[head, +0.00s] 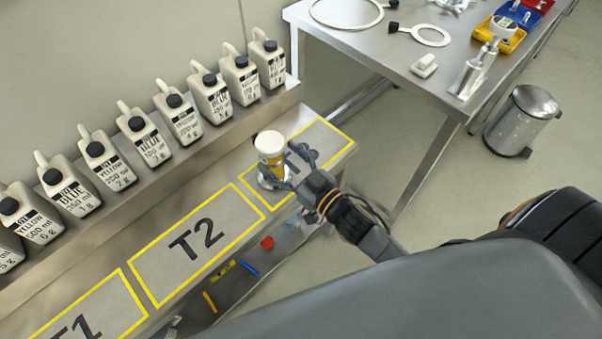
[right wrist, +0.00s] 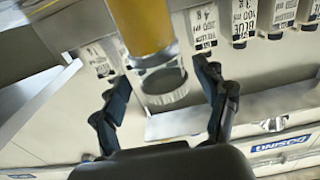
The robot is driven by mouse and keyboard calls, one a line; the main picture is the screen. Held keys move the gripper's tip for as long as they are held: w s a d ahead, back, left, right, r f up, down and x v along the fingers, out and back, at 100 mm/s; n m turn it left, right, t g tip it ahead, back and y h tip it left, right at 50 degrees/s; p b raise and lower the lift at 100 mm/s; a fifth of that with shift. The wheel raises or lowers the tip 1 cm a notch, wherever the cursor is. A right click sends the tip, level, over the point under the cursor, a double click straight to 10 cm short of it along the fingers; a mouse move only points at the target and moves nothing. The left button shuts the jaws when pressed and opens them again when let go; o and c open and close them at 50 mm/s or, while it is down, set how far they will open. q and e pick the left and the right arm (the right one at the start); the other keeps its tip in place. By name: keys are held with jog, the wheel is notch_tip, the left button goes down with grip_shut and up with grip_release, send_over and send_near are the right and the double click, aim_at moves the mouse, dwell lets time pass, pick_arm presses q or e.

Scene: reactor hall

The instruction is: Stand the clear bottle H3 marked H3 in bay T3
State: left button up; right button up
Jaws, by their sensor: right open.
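The clear bottle (head: 270,157), with yellow contents and a white cap, appears to stand upright inside the yellow outline of bay T3 (head: 328,139), towards its left end. Its H3 mark is not readable. My right gripper (head: 288,168) is open at the bottle, on its right side, and partly covers the bay's lettering. My left gripper is not in view.
Several labelled jugs (head: 146,137) line the raised ledge behind the bays. Bays T2 (head: 197,242) and T1 (head: 85,318) show no objects. Coloured small items (head: 248,268) lie on a lower shelf. A steel table (head: 380,50) and a bin (head: 522,118) stand to the right.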

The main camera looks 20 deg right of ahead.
jog(key=v, duration=0.9)
jog(key=s+d+f+m+g+h, duration=0.1)
jog(key=s+d+f+g+h, duration=0.15)
jog(key=f, duration=0.85)
jog(key=s+d+f+g+h, duration=0.1)
jog(key=s+f+g, duration=0.15)
jog(key=f, duration=0.85)
jog(key=s+d+f+m+g+h, duration=0.1)
jog(key=s+d+f+g, duration=0.15)
jog(key=f, duration=0.85)
jog(key=s+f+g+h, duration=0.1)
jog(key=s+f+g, duration=0.3)
jog(key=s+f, duration=0.4)
jog(key=s+f+g, duration=0.4)
jog(key=s+f, duration=0.5)
jog(key=s, duration=0.6)
jog(key=shift+s+h+b, duration=0.25)
jog(key=shift+h+b, duration=0.05)
jog(key=shift+h, duration=0.05)
